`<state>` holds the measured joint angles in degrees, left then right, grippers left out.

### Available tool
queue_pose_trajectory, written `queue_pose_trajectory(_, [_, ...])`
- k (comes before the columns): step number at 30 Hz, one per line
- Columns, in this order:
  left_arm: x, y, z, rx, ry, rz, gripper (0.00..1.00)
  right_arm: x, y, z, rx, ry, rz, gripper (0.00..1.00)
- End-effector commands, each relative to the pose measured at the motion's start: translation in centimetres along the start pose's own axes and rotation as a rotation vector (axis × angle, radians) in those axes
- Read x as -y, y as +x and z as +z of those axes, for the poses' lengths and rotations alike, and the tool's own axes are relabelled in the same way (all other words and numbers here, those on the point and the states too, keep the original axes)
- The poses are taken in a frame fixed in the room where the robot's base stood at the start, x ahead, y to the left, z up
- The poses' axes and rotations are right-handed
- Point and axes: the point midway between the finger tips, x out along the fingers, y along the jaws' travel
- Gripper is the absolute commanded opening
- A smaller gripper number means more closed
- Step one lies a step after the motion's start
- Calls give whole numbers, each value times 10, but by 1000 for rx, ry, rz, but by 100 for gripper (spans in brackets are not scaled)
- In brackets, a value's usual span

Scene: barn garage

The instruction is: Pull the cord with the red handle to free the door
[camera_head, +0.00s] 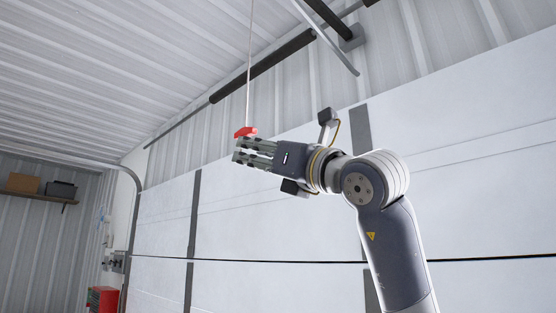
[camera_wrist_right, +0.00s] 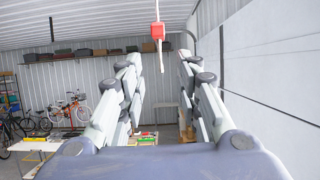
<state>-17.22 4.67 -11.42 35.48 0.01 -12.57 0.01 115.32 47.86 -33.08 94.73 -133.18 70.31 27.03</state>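The red handle (camera_head: 246,132) hangs on a thin pale cord (camera_head: 250,60) from the ceiling in the head view. My right gripper (camera_head: 240,151) points left, its fingertips just below the handle in that view. In the right wrist view the red handle (camera_wrist_right: 157,31) appears above the gap between the parted fingers of my right gripper (camera_wrist_right: 160,62). A short pale end hangs below the handle. The white panelled garage door (camera_head: 270,220) is closed behind the arm. My left gripper is not in view.
A dark rail or tube (camera_head: 262,68) runs along the top of the door. A shelf with boxes (camera_head: 38,196) and a red container (camera_head: 102,298) are at the far left. The wrist view shows bicycles (camera_wrist_right: 72,107) and a table. Air around the gripper is clear.

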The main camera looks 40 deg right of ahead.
Motion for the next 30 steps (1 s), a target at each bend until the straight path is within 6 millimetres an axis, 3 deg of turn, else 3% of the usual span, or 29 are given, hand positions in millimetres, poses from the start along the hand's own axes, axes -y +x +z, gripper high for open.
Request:
queue_pose_trajectory(6, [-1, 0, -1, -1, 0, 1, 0, 1, -48, 0, 1, -2, -1, 32])
queue_pose_trajectory(12, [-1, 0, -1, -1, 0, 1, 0, 1, -74, -1, -1, 0, -1, 32])
queue_pose_trajectory(30, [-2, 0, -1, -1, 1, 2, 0, 0, -80, -1, -1, 0, 0, 32])
